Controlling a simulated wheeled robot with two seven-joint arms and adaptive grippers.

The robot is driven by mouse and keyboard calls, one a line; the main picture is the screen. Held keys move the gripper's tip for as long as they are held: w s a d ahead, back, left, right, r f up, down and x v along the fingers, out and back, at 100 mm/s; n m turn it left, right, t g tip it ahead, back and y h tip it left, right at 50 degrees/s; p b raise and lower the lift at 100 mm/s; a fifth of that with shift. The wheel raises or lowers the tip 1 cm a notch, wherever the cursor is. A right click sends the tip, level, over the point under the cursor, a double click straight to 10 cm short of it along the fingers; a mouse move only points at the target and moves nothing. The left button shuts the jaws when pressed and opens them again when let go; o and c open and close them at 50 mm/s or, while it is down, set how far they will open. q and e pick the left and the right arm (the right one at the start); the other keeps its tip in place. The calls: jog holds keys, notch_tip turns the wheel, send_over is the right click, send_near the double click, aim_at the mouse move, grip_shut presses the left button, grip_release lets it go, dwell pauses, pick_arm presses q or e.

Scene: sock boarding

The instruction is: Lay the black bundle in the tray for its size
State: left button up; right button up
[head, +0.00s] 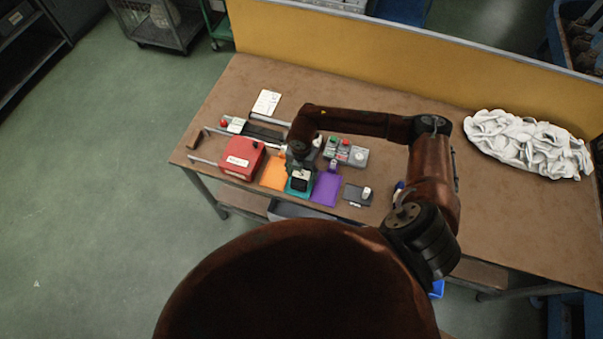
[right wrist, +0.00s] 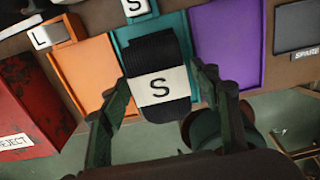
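The black bundle (right wrist: 152,52) has a white band marked S. It also shows in the head view (head: 300,184), over the teal tray (head: 291,190). My right gripper (right wrist: 160,70) has one finger on each side of the bundle, with the tips close against its sides. It seems held just above the tray, its near end overlapping the tray's front edge. A white block marked S (right wrist: 136,8) stands behind the teal tray. The orange tray (right wrist: 87,65) is on the left, with a block marked L (right wrist: 50,33). The purple tray (right wrist: 226,45) is on the right. My left gripper is out of view.
A red reject box (head: 242,158) stands left of the orange tray. A dark spare plate (head: 357,195) lies right of the purple tray. A grey button box (head: 345,151) is behind. A white cloth heap (head: 527,145) lies far right. The table's (head: 500,225) right part is mostly clear.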

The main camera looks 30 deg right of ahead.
aim_at(302, 174)
jog(key=shift+o, duration=0.5)
jog(key=shift+r, duration=0.1)
notch_tip(302, 174, up, 12)
jog(key=shift+b, duration=0.4)
jog(key=shift+s+r, duration=0.1)
